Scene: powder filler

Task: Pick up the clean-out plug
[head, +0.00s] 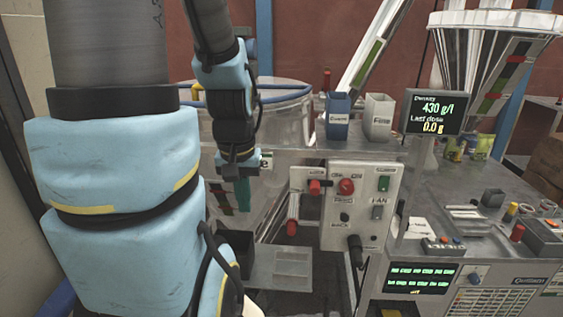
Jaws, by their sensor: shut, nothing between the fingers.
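My gripper (243,203) points down at the left of centre in the head view, in front of the clear round hopper (284,101). Its teal fingers look shut, with nothing seen between them. It is left of the white control panel (347,235). I cannot tell for sure which part is the clean-out plug. A red-ended part (292,228) shows below the panel's left side, and a black knob-like part (355,250) sticks out at the panel's lower edge. Both are apart from my gripper.
A blue bin (338,107) and a white bin (379,116) stand on the ledge above the panel. A display (436,112) stands right of them. The right bench (470,190) carries several small items. A dark open box (236,243) is below my gripper.

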